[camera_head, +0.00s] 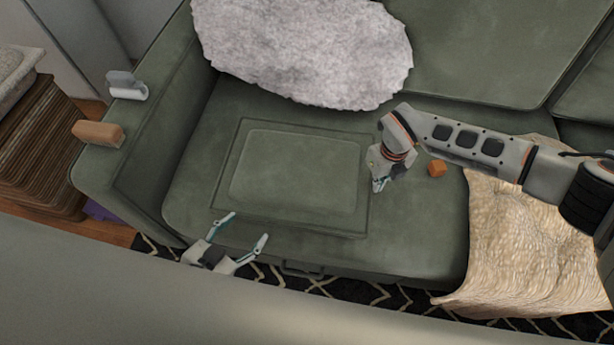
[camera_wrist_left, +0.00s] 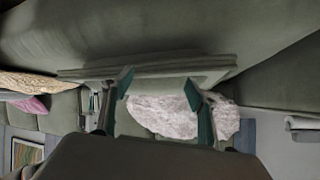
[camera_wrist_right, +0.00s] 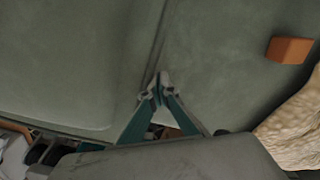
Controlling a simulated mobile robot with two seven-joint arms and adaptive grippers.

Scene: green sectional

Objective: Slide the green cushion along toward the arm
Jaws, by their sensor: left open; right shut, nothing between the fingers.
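The green cushion (camera_head: 295,170) lies flat on the sofa seat, a squarish pad with a raised middle panel. The sofa arm (camera_head: 148,160) is to its left, with a strip of bare seat between them. My right gripper (camera_head: 379,184) is shut and empty, beside the cushion's right edge. In the right wrist view the cushion (camera_wrist_right: 75,60) fills the left and the fingertips (camera_wrist_right: 160,85) are at its edge; contact is unclear. My left gripper (camera_head: 246,228) is open and empty by the front edge. The left wrist view shows the cushion (camera_wrist_left: 150,67) nearly edge-on beyond the fingers.
A grey fluffy pillow (camera_head: 305,55) leans behind the cushion. An orange block (camera_head: 437,168) lies right of my right gripper, and a beige throw (camera_head: 520,235) covers the seat further right. A brown block (camera_head: 98,132) and a grey-white object (camera_head: 126,85) sit on the sofa arm.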

